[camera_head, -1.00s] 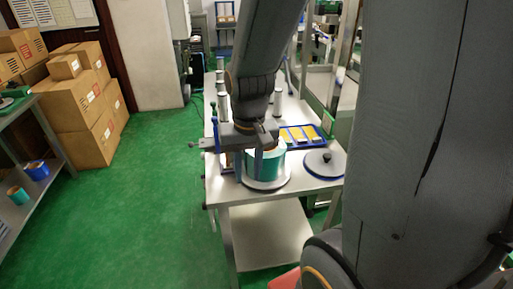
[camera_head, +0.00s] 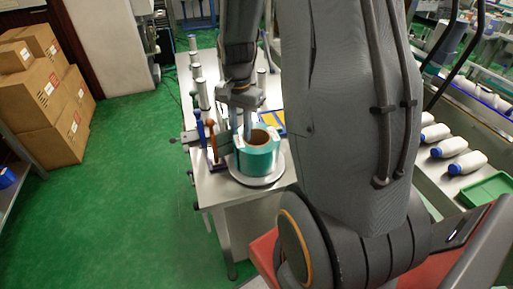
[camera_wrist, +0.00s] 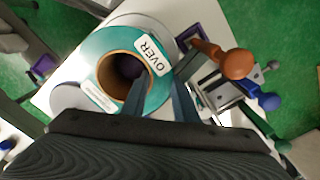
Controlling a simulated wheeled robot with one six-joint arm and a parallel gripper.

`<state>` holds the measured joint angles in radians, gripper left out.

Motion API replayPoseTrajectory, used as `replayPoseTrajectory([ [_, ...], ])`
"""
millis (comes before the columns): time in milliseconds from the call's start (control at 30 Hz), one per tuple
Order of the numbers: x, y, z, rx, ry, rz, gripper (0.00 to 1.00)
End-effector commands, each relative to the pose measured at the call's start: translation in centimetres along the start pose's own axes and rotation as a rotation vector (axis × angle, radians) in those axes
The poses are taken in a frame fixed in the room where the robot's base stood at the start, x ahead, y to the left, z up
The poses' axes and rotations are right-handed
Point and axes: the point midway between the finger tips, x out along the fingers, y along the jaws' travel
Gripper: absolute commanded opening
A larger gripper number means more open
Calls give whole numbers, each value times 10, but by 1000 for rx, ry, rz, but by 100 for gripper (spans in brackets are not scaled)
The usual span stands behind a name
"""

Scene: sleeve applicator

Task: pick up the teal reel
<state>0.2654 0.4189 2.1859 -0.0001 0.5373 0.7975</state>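The teal reel (camera_head: 259,161) has a brown hollow core and white labels. In the head view it stands upright on a round pale plate (camera_head: 280,177) on the table. In the wrist view the reel (camera_wrist: 96,50) shows its open core and a label reading OVER. My gripper (camera_head: 247,128) points down at the reel's far left rim. In the wrist view my gripper's two fingers (camera_wrist: 161,84) are apart, one over the core opening and one near the outer edge, with teal wall between them. I cannot tell whether they touch it.
Close left of the reel stand an orange-handled tool (camera_head: 212,135) and a blue-handled tool (camera_head: 200,133). Several pale cylinders stand farther back on the table (camera_head: 222,190). Cardboard boxes (camera_head: 45,110) are at the left. Green floor (camera_head: 130,190) is clear between.

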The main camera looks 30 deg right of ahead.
Motion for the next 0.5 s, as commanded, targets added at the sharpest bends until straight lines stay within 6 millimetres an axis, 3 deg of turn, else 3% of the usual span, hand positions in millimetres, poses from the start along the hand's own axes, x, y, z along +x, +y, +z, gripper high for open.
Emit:
replayPoseTrajectory([
  [233,30,2,0,2,-1,1,27],
  [500,36,1,-1,3,1,-1,27],
])
